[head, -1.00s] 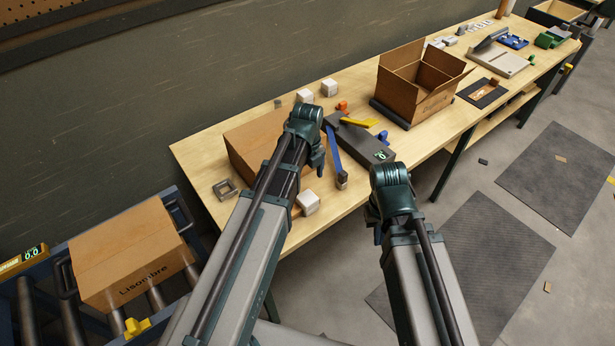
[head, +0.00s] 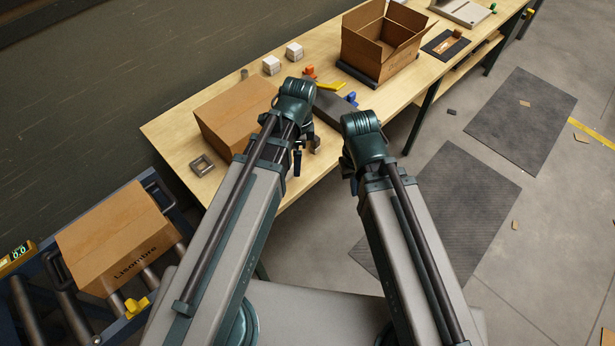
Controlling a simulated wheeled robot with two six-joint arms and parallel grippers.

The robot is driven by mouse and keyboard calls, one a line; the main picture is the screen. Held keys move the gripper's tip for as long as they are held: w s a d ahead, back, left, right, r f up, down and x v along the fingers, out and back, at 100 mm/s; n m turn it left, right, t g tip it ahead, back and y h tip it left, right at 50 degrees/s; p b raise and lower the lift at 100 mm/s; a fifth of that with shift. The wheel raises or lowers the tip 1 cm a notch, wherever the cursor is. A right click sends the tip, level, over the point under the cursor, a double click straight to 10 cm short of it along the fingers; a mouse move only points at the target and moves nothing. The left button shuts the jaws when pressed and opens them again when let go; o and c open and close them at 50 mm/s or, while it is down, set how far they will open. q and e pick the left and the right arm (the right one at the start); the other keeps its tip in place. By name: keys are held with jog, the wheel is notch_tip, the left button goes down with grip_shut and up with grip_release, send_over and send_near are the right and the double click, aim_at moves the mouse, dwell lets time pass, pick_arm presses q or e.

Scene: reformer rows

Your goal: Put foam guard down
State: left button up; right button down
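Two pale, blocky pieces, which look like foam guards, sit near the back edge of the workbench: one on the left (head: 271,65) and one on the right (head: 294,52). My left gripper (head: 304,156) points down over the bench's front part, beside a small brown-grey block (head: 316,145). My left wrist hides most of its fingers and whatever is between them. My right gripper (head: 349,172) hangs in front of the bench edge, mostly behind its own wrist. I see no foam guard in it, and its opening is hidden.
A closed brown carton (head: 238,112) lies on the bench (head: 168,128) left of my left wrist. A grey square frame (head: 202,166) lies near the left end. An open carton (head: 380,45) stands farther right. Another carton (head: 118,238) rests on rollers at left.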

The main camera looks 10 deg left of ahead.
pick_arm(q)
jog(key=s+d+n, duration=0.4)
jog(key=s+n, duration=0.4)
jog(key=n, duration=0.4)
jog(key=shift+d+y, duration=0.3)
jog(key=shift+f+b, duration=0.5)
jog(key=shift+b, duration=0.05)
